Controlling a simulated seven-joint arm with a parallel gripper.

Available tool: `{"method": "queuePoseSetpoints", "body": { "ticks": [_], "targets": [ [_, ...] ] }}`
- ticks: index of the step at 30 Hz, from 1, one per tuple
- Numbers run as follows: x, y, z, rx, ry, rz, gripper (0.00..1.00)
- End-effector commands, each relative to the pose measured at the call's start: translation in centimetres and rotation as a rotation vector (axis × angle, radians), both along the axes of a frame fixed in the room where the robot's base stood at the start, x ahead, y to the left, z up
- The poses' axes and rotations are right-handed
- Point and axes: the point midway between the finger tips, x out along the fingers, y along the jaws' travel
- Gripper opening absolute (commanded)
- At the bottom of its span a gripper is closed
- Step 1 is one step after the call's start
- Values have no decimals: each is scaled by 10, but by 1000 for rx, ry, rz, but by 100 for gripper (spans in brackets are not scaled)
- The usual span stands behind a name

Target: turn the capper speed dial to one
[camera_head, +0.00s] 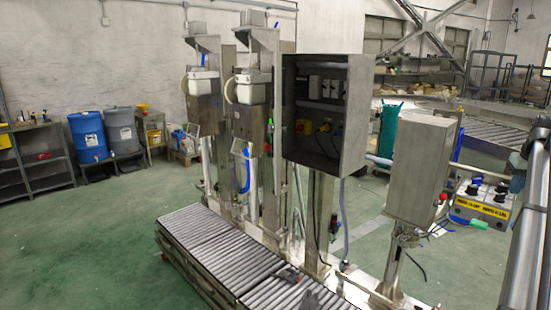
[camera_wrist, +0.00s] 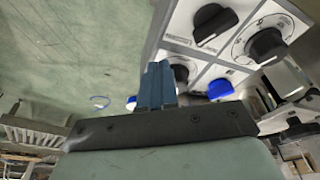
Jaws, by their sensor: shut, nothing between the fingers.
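A grey control box (camera_head: 482,205) with black knobs and a yellow label stands at the right in the head view. The wrist view shows its face close up, tilted. There a black dial (camera_wrist: 267,45) sits on a round printed scale. I cannot read which is the capper speed dial. My gripper (camera_wrist: 158,82), with blue fingers, is shut and empty, beside the third knob; whether it touches is unclear.
In the head view a steel cabinet (camera_head: 418,165) stands just left of the control box, with an open electrical cabinet (camera_head: 325,160) and a roller conveyor (camera_head: 225,250) farther left. Green floor is clear in front of the box.

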Motion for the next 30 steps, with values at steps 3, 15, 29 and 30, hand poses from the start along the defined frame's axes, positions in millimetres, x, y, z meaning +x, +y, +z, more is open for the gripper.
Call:
{"method": "queuePoseSetpoints", "body": {
  "ticks": [3,15,29,30],
  "targets": [
    [-2,0,1,0,0,0,0],
    [-1,0,33,0,0,1,0],
    [-2,1,60,1,2,1,0],
    [-2,1,60,1,2,1,0]
  ]
}}
